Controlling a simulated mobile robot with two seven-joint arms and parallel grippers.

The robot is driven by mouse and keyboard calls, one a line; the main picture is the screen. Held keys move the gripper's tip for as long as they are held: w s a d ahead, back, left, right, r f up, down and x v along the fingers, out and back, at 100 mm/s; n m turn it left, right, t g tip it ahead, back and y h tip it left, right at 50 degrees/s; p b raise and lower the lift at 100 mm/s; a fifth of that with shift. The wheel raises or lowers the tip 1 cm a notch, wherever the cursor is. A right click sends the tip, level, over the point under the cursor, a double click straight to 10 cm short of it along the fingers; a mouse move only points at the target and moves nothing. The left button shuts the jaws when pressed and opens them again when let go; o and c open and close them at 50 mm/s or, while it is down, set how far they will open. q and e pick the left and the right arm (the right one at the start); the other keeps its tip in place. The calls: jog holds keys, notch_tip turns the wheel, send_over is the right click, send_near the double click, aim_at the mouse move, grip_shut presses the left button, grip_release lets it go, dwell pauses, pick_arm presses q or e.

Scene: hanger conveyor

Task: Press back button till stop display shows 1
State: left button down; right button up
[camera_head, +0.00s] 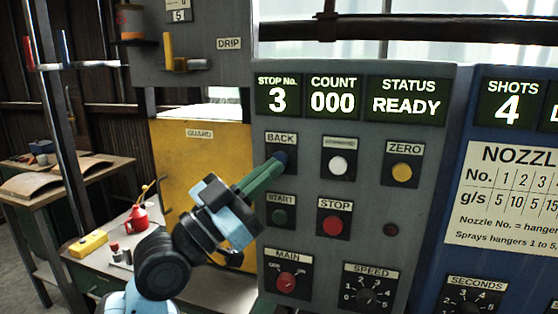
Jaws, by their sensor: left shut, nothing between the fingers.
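The grey control panel (372,200) stands in front of me. Its stop display (278,97) reads "STOP No. 3". The back button (281,157), dark blue, sits under the BACK label at the panel's upper left. My left gripper (276,163) is shut, with its green fingers reaching up and right. Its fingertips are at the back button and cover part of it. I cannot tell whether they touch it or press it in. My right gripper is not in view.
A white button (338,165) and the yellow ZERO button (402,171) are to the right. The green START button (280,216) and red STOP button (333,225) are below. A yellow guard (190,165) stands left. The count display (333,98) reads 000.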

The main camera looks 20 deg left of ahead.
pick_arm(q)
jog(key=shift+w, duration=0.15)
dwell(0.6)
jog(key=shift+w, duration=0.3)
